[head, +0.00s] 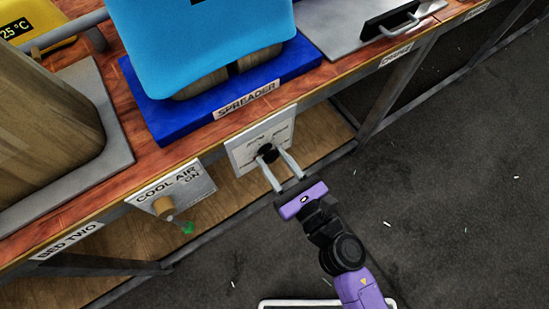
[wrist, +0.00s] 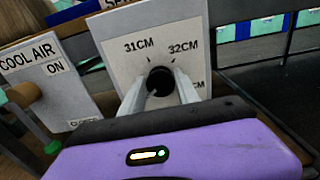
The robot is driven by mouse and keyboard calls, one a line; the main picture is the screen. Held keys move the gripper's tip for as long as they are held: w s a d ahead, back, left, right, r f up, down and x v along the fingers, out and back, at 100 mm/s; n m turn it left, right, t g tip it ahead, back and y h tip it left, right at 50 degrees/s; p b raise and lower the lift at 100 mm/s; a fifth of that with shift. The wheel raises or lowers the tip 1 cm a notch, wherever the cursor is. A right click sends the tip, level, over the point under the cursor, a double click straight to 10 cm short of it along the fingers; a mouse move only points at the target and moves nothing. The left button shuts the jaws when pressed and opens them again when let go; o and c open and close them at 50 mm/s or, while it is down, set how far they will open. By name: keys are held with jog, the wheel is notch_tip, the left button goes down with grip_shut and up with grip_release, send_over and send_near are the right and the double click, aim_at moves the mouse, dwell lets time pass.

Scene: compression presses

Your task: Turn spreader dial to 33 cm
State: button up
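The spreader dial is a black round knob (head: 267,153) on a white panel (head: 245,150) below the blue spreader (head: 225,106). In the wrist view the knob (wrist: 160,81) sits between my two finger tips, with labels 31CM and 32CM above it. A further label at the right is partly cut off by my finger, and only its CM shows. My gripper (head: 278,170) reaches to the panel with its fingers apart, one on each side of the knob. I cannot tell whether the fingers touch it.
A COOL AIR panel (head: 172,193) with a brown knob (head: 163,206) and a green tip (head: 187,228) is left of the dial panel. The table's wooden edge (head: 330,87) runs above. Dark open floor (head: 450,190) lies to the right.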

grip_shut()
